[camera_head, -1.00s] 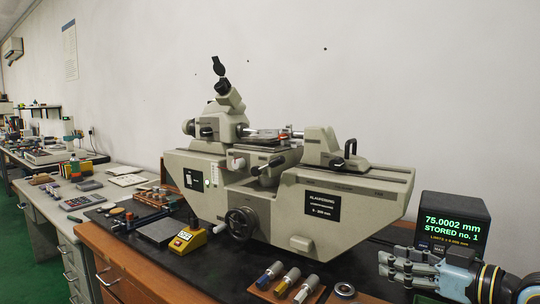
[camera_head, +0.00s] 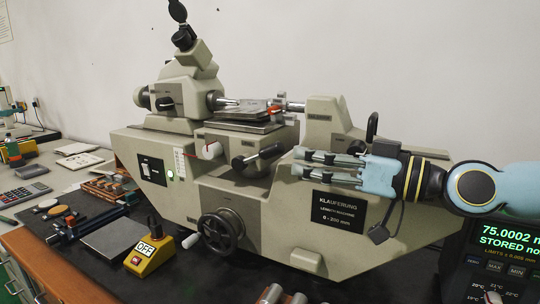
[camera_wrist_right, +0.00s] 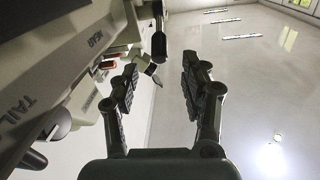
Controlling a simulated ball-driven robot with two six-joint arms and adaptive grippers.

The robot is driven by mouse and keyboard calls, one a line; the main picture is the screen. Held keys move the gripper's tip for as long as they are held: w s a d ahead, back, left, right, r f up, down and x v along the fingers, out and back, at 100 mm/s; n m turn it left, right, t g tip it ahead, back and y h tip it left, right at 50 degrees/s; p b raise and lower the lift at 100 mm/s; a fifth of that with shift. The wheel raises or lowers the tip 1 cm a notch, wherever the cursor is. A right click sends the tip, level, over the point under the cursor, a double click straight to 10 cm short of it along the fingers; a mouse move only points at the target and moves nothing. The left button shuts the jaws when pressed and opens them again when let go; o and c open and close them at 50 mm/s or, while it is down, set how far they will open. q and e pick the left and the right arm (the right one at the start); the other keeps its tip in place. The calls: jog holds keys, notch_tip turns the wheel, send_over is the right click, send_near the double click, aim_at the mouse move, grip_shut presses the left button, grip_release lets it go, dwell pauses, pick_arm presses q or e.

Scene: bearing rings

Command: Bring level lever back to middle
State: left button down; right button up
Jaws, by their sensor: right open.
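The grey measuring machine (camera_head: 270,215) fills the middle of the head view. My left gripper is out of view.
A handwheel (camera_head: 219,231) is below the stage. A black handle (camera_head: 372,126) rises behind my right gripper. The display (camera_head: 505,240) is at the lower right.

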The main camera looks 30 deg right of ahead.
aim_at(271, 151)
jog(key=p+x, duration=0.2)
jog(key=x, duration=0.5)
jog(key=shift+w, duration=0.1)
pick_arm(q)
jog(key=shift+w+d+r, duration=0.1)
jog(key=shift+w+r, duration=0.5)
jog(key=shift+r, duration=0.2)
pick_arm(e)
jog(key=shift+w+a, duration=0.35)
jog(key=shift+w, duration=0.3)
jog(key=shift+f, duration=0.1)
grip_shut()
